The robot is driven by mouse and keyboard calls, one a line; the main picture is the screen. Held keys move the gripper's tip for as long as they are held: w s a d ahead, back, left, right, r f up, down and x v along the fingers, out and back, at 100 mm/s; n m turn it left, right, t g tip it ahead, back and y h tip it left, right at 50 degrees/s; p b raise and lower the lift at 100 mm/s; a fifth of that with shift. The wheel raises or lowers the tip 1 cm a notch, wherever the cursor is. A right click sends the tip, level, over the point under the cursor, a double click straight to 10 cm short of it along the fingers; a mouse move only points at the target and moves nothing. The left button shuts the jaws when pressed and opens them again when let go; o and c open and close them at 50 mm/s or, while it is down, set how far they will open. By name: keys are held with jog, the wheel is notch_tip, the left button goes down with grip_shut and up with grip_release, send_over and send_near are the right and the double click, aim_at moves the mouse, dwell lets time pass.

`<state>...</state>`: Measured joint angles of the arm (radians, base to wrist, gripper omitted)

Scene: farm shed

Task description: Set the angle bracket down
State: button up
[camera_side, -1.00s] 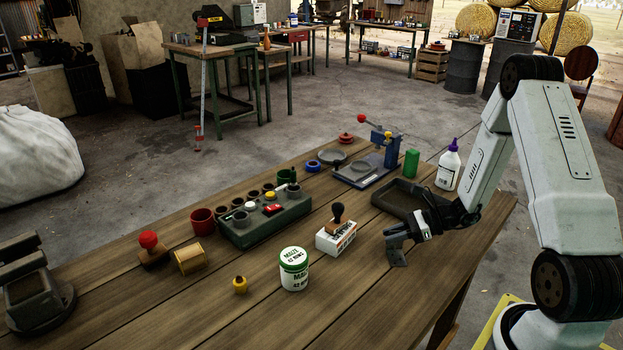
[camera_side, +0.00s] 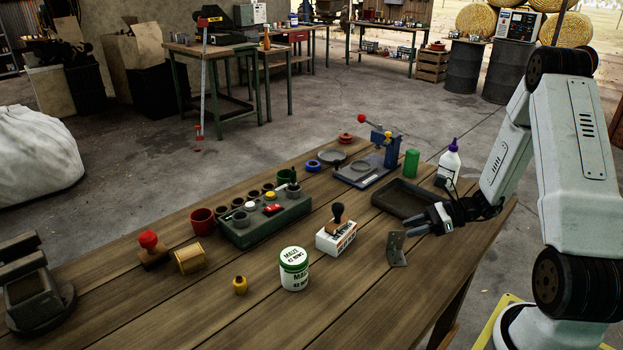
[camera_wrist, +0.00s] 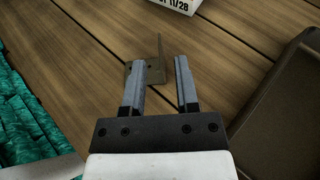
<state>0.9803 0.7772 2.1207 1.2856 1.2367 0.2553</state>
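The angle bracket (camera_side: 397,249) is a small grey metal piece standing on the wooden table, with one flange upright. In the wrist view the bracket (camera_wrist: 153,72) stands just beyond my fingertips, with its upright flange seen nearly edge-on. My gripper (camera_side: 424,226) is to the right of the bracket in the side view, apart from it. In the wrist view my gripper (camera_wrist: 159,65) has its two fingers spread, with nothing held between them.
A dark tray (camera_side: 403,198) lies just behind my gripper. A white box with a stamp on it (camera_side: 336,238) stands left of the bracket. A white bottle (camera_side: 449,163) and a green cylinder (camera_side: 411,163) stand farther back. Bare table lies in front of the bracket.

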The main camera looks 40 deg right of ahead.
jog(key=shift+v, duration=1.2)
